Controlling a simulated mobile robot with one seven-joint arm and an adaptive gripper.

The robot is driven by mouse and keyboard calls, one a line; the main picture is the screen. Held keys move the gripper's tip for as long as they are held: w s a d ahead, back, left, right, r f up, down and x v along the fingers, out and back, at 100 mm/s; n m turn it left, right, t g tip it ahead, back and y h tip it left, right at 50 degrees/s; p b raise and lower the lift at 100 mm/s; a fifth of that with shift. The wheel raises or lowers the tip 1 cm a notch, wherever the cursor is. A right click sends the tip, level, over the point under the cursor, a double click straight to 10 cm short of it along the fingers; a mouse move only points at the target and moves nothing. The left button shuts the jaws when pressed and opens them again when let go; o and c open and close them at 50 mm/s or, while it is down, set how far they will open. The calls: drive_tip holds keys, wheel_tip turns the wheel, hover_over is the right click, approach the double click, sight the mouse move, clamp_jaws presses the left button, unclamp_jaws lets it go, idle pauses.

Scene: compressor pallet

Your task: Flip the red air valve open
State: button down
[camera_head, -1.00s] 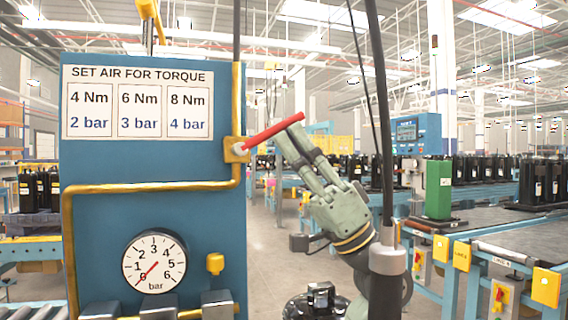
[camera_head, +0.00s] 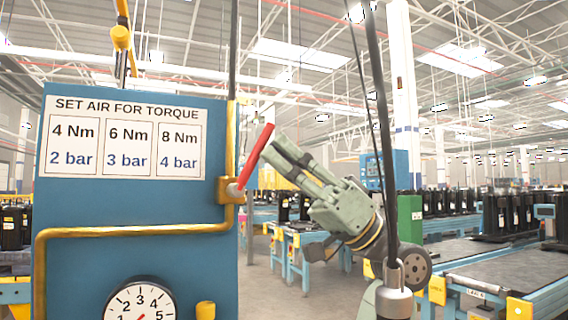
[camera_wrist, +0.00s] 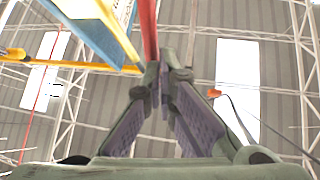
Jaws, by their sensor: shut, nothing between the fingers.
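The red air valve handle (camera_head: 256,156) slants up and to the right from its brass pivot (camera_head: 231,190) on the right edge of the blue panel. My gripper (camera_head: 274,145) is shut and empty, with its fingertips at the handle's right side near its upper end. In the wrist view the red handle (camera_wrist: 149,30) runs up from just beside the closed fingertips (camera_wrist: 162,72). They look close to touching, but I cannot tell contact for certain.
The blue panel (camera_head: 140,260) carries a torque sign (camera_head: 123,137), a yellow pipe (camera_head: 130,231) and a pressure gauge (camera_head: 140,303), partly cut off. A dark hanging pole (camera_head: 383,120) stands in front of my arm. Conveyor tables (camera_head: 500,262) lie at right.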

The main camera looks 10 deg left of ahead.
sight(265, 142)
drive_tip(key=shift+s+b+x, duration=0.15)
drive_tip(key=shift+b+x, duration=0.05)
drive_tip(key=shift+x, duration=0.55)
drive_tip(key=shift+s+b+x, duration=0.15)
drive_tip(key=shift+b+x, duration=0.05)
drive_tip(key=shift+x, duration=0.6)
drive_tip(key=shift+f, duration=0.1)
